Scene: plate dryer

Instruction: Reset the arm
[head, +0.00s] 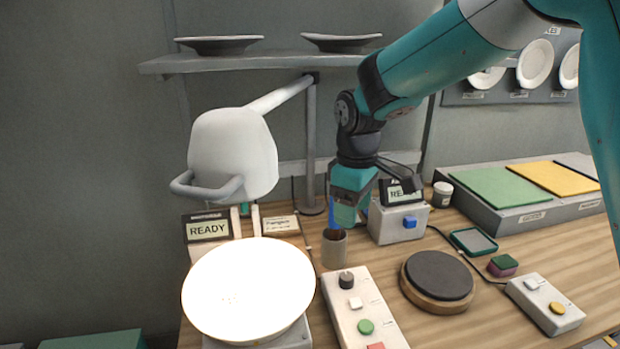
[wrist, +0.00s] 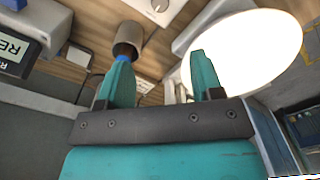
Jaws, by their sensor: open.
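My gripper (head: 348,208) hangs fingers-down above the table, just behind and above a small brown cup (head: 334,250) that has a blue handle (head: 331,212) standing in it. In the wrist view my gripper (wrist: 161,70) shows two teal fingers spread apart with nothing held between them. The cup (wrist: 128,38) lies beyond the left finger there, which partly covers the blue handle. A bright white plate (wrist: 252,50) lies beyond the right finger. In the head view the plate (head: 248,290) rests on a pale base at the front left. I cannot tell whether a finger touches the handle.
A white hooded dryer head (head: 232,155) hangs over the plate. A shelf (head: 265,62) with two dark plates is behind. A box with a READY display (head: 398,222) stands right of my gripper. A control box (head: 363,310), dark turntable (head: 438,277) and button box (head: 545,304) occupy the table front.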

